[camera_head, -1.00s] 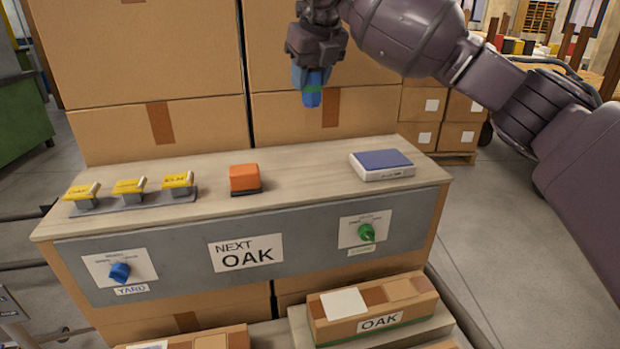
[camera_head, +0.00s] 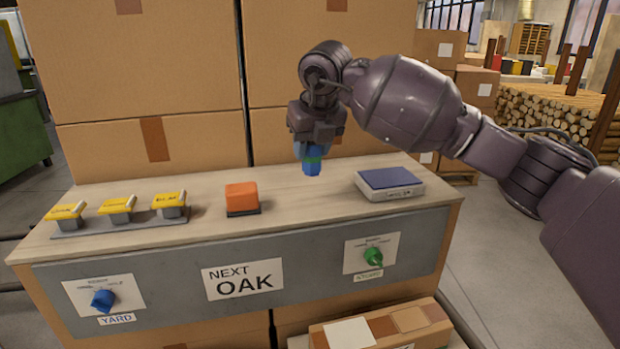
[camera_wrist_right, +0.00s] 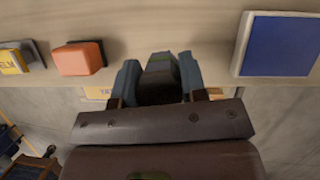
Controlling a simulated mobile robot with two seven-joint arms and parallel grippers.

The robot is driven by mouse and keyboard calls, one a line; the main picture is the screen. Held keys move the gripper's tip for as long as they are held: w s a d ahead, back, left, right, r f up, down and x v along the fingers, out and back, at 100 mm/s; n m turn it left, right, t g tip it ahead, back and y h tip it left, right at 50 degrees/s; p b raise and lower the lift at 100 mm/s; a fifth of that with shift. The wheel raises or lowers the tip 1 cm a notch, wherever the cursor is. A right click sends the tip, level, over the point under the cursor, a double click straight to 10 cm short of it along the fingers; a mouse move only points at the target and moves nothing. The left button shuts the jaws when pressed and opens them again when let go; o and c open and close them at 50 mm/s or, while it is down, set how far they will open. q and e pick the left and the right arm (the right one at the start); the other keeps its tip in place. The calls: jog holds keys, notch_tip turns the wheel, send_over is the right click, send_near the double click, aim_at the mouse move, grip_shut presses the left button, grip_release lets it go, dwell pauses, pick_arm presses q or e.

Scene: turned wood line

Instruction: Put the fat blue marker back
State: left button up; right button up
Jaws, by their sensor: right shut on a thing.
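In the right wrist view, the marker (camera_wrist_right: 160,66) sits between the two blue-grey fingers (camera_wrist_right: 157,82) and looks dark with a little green. Its upper part is hidden by the gripper. My left gripper is not in view.
An orange block (camera_head: 241,197) on a dark base and several yellow labelled pieces (camera_head: 117,203) on a grey rack stand left. A blue pad (camera_head: 390,178) in a pale casing lies right. Cardboard boxes (camera_head: 150,70) rise behind. The counter's middle is clear.

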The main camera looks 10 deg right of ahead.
aim_at(311, 175)
jog(key=shift+s+f, duration=0.1)
jog(key=shift+f, duration=0.65)
notch_tip(311, 175, down, 4)
jog(key=shift+f+b, duration=0.1)
jog(key=shift+b, duration=0.5)
jog(key=shift+f, duration=0.35)
jog(key=shift+r, duration=0.1)
